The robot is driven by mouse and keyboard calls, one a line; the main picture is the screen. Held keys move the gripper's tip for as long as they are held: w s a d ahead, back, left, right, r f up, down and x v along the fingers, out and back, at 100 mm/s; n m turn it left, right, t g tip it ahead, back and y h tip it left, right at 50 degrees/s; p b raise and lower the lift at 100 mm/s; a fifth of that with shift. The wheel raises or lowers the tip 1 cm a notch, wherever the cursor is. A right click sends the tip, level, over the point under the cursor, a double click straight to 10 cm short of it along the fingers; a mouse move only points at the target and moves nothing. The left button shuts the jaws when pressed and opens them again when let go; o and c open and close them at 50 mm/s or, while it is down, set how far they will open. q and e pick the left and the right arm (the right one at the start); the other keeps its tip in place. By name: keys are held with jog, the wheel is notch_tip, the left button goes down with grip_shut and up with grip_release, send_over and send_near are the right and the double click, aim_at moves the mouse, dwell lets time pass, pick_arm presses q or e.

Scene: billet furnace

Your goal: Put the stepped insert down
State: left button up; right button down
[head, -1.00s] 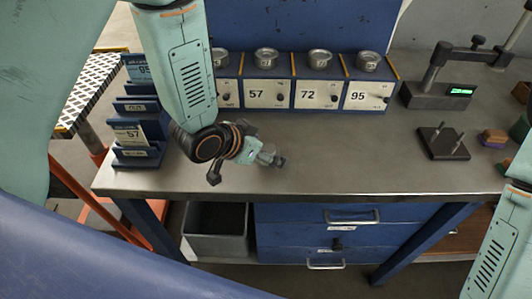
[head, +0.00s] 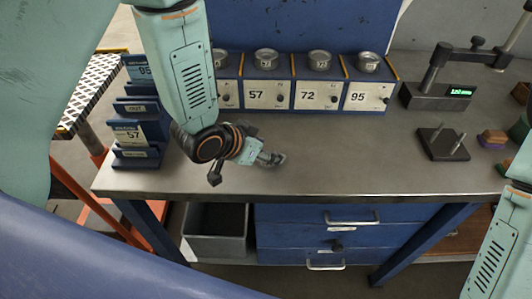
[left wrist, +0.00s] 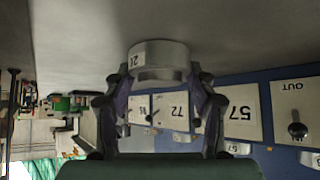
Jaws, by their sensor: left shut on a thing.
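The stepped insert (left wrist: 158,62) is a short grey metal cylinder with a narrower step and a white label. In the left wrist view it sits between the fingertips of my left gripper (left wrist: 153,80), which is shut on it. In the head view my left gripper (head: 274,159) is low over the bench top (head: 340,165), in front of the numbered boxes. The insert is not clearly made out there, and I cannot tell whether it touches the bench. My right arm shows at the right edge; its gripper is out of view.
A row of numbered boxes (head: 306,95) with metal cups stands behind. Blue card holders (head: 135,140) are at the left. A gauge stand with green display (head: 460,91), a dark plate with pins (head: 441,145) and coloured blocks (head: 493,138) are at the right. The bench middle is clear.

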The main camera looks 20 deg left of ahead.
pick_arm(q)
grip_shut()
jog(key=shift+w, duration=0.1)
jog(key=shift+r, duration=0.1)
